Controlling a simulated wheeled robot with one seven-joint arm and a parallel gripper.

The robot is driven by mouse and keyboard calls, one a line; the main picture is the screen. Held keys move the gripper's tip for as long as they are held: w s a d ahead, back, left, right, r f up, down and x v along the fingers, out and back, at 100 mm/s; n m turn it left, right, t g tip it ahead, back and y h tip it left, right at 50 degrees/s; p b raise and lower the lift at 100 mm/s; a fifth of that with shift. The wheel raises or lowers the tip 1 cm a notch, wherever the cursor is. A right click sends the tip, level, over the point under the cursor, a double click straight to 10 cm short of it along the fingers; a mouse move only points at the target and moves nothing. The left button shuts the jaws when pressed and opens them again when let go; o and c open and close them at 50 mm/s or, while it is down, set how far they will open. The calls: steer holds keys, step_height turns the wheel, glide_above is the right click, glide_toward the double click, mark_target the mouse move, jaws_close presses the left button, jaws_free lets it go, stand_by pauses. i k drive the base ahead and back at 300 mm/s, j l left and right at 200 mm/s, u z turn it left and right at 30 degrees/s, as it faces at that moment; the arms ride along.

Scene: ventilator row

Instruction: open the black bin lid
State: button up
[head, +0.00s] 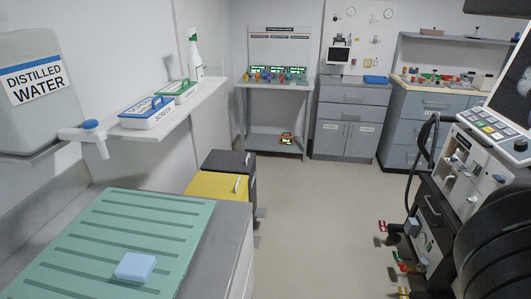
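The black bin (252,184) stands on the floor along the left wall, beyond the yellow bin (216,187). Its dark lid (226,161) lies flat and looks closed, with a small light handle (248,158) at its right edge. The lower part of the black bin is mostly hidden behind the yellow bin and the near counter. My gripper is not in view.
A grey counter (222,228) with a green mat (92,238) and a blue block (135,267) fills the near left. A ventilator cart (437,215) with hoses stands at the right. The floor (318,225) between them is clear.

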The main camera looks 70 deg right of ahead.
mark_target(235, 162)
steer(key=z, duration=1.3)
steer(key=i+l+z, duration=0.1)
steer(key=i+z, duration=0.2)
steer(key=i, duration=0.4)
steer(key=i+z, duration=0.25)
steer(key=i, duration=0.5)
